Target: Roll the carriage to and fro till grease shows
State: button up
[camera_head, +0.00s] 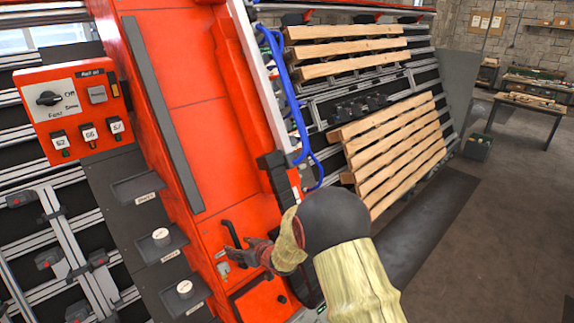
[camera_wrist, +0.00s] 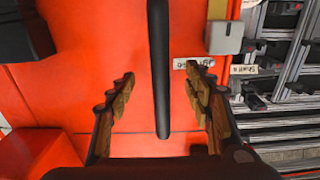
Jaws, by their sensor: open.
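The carriage is most likely the tall orange-red body (camera_head: 180,60) that fills the middle of the head view. A black bar handle (camera_head: 232,236) is on its lower front. In the wrist view the handle (camera_wrist: 158,60) runs upright between my two fingers. My gripper (camera_head: 243,252) is open at the handle, with a finger on either side and a gap to both in the wrist view (camera_wrist: 161,82). I cannot tell how deep the handle sits between the fingers. My arm hides part of the carriage's lower right.
An orange control box (camera_head: 70,105) with a knob and labelled switches is at the upper left. Small dark trays (camera_head: 137,188) step down beside the carriage, some holding white-topped pieces. A blue hose (camera_head: 290,95) hangs right of it. Wooden pallets (camera_head: 390,150) lean behind; floor at right is open.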

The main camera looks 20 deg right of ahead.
jog(key=p+v, duration=0.3)
jog(key=v, duration=0.7)
jog(key=shift+p, duration=0.35)
dwell(0.4)
